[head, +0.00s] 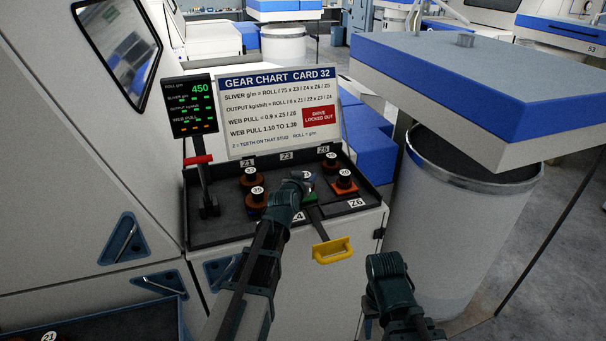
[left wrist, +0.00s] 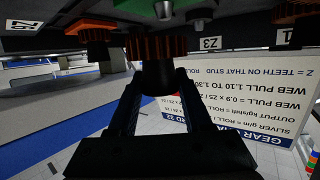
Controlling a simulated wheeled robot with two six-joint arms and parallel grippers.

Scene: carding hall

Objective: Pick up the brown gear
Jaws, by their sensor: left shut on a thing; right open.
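A brown toothed gear with a dark hub (left wrist: 157,75) is between the fingers of my left gripper (left wrist: 160,88) in the left wrist view, which is upside down. The fingers are shut on the hub. A silver stud (left wrist: 163,10) shows beyond the teeth, and the gear looks clear of it. In the head view my left gripper (head: 299,184) is over the middle of the gear tray (head: 225,230) and hides most of the held gear. My right gripper (head: 384,265) is open, in front of the white drum and away from the tray; its fingertips are not clear.
Several other gears stand in the tray, including a brown one marked 35 (head: 257,201) and an orange one (head: 345,184). A red-handled lever (head: 199,160) is at left. A yellow handle (head: 333,251) sticks out in front. A gear chart (head: 278,110) stands behind.

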